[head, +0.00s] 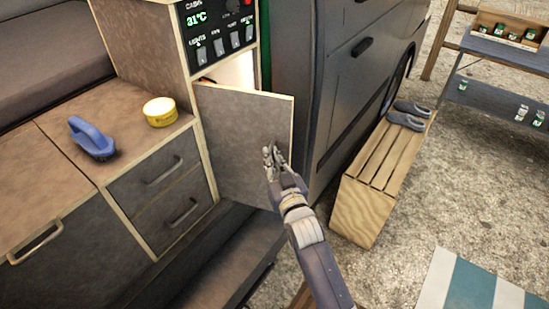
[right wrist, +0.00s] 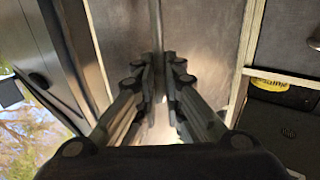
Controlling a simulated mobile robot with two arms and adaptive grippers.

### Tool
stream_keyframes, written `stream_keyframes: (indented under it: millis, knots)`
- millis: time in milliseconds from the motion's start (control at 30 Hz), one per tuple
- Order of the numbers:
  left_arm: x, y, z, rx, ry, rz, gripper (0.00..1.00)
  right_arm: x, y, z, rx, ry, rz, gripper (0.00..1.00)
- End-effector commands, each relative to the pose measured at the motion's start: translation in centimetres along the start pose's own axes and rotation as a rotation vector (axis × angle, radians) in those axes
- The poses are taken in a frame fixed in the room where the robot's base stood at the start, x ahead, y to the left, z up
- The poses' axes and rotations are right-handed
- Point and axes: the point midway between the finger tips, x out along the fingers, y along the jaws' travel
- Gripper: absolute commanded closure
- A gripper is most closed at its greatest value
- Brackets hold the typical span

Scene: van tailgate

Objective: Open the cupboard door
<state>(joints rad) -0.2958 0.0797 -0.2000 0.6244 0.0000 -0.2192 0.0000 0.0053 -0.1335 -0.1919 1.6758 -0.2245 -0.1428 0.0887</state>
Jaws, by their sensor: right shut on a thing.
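The cupboard door (head: 235,135) is a grey panel with pale wood edging, below the control panel. It stands partly open, swung outward, and a lit gap shows above it into the cupboard (head: 235,76). My right gripper (head: 273,154) is at the door's free edge. In the right wrist view the fingers of this gripper (right wrist: 160,70) are shut on the edge of the door, which runs up between them. The fingers hide the exact contact. My left gripper is in neither view.
A counter left of the door holds a blue brush-like item (head: 92,138) and a yellow tin (head: 160,111). Drawers (head: 157,171) are below. The dark van side (head: 335,85) stands close right of the door. A wooden crate bench (head: 375,185) with shoes (head: 407,115) is farther right.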

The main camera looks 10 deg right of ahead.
Motion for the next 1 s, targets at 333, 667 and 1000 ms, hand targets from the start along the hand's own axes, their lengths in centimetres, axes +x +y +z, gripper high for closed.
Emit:
stream_keyframes:
  millis: [333, 667, 1000]
  knots:
    - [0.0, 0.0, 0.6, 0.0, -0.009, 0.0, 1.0, 0.2, -0.9, -1.1, 0.001, 0.023, -0.014, 0.71]
    - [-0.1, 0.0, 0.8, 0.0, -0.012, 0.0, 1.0, 0.1, -0.7, -1.0, 0.001, 0.022, -0.012, 0.71]
    - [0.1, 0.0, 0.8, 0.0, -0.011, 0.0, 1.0, -3.3, -0.5, -0.7, 0.001, 0.016, -0.01, 0.71]
